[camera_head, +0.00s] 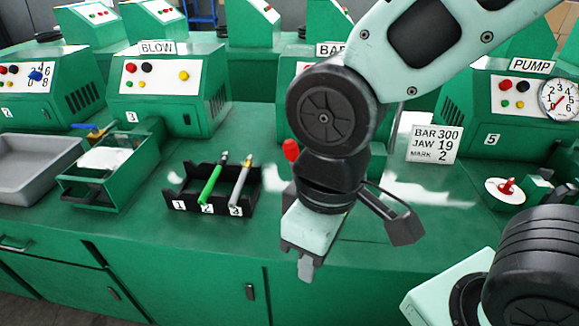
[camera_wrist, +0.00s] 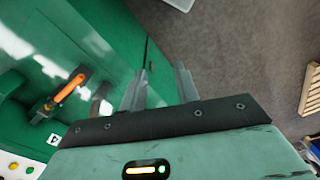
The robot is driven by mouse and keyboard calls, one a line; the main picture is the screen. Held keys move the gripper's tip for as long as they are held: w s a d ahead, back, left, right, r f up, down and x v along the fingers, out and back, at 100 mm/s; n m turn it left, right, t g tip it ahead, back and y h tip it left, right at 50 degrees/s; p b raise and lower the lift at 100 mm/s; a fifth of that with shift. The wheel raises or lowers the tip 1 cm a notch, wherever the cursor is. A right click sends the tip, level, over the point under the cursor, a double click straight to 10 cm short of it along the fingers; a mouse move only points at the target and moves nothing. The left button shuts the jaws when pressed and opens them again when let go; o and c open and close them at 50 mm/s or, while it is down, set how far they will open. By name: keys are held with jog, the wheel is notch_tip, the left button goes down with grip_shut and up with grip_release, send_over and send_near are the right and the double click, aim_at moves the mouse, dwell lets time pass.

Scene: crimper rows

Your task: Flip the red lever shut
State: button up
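A red lever end (camera_head: 290,150) shows beside my arm in the head view; the rest of it is hidden behind the arm.
A black rack (camera_head: 213,212) with a green and a grey tool stands left of my arm. A green box with a tray (camera_head: 104,170) and a grey bin (camera_head: 38,165) are farther left. A white card (camera_head: 433,144) and a red-knobbed disc (camera_head: 507,188) are at the right.

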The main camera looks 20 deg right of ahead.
jog(key=shift+w+a+r, duration=0.1)
jog(key=shift+w+r, duration=0.1)
jog(key=shift+r, duration=0.05)
jog(key=c, duration=0.5)
jog(key=w+a+r+n+p, duration=0.1)
jog(key=w+r+p, duration=0.1)
jog(key=w, duration=0.1)
jog(key=w+a+r+n+g+p, duration=0.1)
jog(key=w+a+r+p, duration=0.1)
jog(key=w+p, duration=0.1)
jog(key=w+a+r+h+p, duration=0.1)
jog(key=w+r+p, duration=0.2)
jog(key=w, duration=0.1)
jog(key=shift+w+a+r+n, duration=0.1)
jog(key=shift+w+a+n, duration=0.2)
jog(key=shift+w+n, duration=0.1)
grip_shut()
jog(key=w+r+n+g+h+p, duration=0.1)
jog(key=w+r+n+h+p, duration=0.1)
jog(key=w+p, duration=0.7)
jog(key=shift+w+n+h, duration=0.7)
jog(key=shift+w+h, duration=0.4)
jog(key=shift+w, duration=2.6)
